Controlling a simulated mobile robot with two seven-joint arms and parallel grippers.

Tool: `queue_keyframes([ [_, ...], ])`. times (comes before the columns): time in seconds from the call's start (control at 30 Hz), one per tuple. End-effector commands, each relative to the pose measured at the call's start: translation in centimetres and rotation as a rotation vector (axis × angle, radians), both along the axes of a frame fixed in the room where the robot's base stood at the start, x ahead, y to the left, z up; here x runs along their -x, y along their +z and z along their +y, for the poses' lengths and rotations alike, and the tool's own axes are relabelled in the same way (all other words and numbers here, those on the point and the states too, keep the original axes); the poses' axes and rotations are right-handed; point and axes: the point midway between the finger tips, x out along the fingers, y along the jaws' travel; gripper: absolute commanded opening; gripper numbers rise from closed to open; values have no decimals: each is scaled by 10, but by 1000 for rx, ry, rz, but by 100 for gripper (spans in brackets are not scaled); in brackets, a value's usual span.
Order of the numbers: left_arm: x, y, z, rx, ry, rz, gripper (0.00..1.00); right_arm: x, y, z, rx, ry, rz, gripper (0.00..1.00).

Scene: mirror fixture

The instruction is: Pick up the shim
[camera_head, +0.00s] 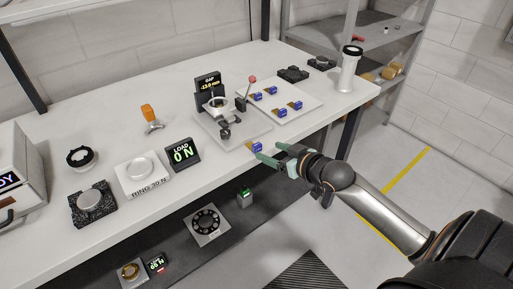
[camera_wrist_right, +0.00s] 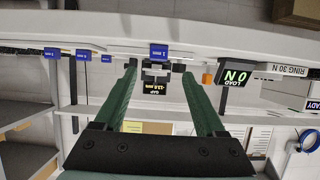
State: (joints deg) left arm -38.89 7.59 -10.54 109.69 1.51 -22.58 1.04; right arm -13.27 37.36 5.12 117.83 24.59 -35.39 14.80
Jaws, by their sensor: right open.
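A small blue shim (camera_head: 256,147) lies by itself at the front edge of the white table (camera_head: 225,165), in front of the gauge fixture. In the right wrist view the blue shim (camera_wrist_right: 159,52) bears a label in mm and shows between and beyond the two green fingertips. My right gripper (camera_head: 268,152) is open and empty, with its fingers pointing at the shim from the front right. A gap to the shim seems to remain, but contact is hard to judge. Several other blue shims (camera_head: 296,105) sit on a white plate (camera_head: 311,103) further back. My left gripper is not in view.
The fixture (camera_head: 219,104) with a red-knobbed lever and GAP display (camera_head: 208,82) stands behind the shim. The LOAD display (camera_head: 183,154) and ring block (camera_head: 142,173) are to the left. A lower shelf (camera_head: 175,245) lies under the table.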

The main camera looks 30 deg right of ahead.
Motion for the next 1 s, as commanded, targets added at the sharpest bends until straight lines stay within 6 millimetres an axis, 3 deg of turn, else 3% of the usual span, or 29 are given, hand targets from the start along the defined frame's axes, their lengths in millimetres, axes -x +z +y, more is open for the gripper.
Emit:
queue_keyframes([
  [0.1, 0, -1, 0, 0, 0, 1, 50, -17, -6, 1, -1, 0, -2, 72],
  [0.43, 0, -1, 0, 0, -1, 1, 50, -37, -15, 2, 0, -1, -1, 72],
  [0.7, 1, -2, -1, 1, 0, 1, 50, -69, -29, 2, 0, -1, -2, 72],
  [1.0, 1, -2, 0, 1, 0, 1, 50, -78, -33, 3, 2, 1, 0, 72],
])
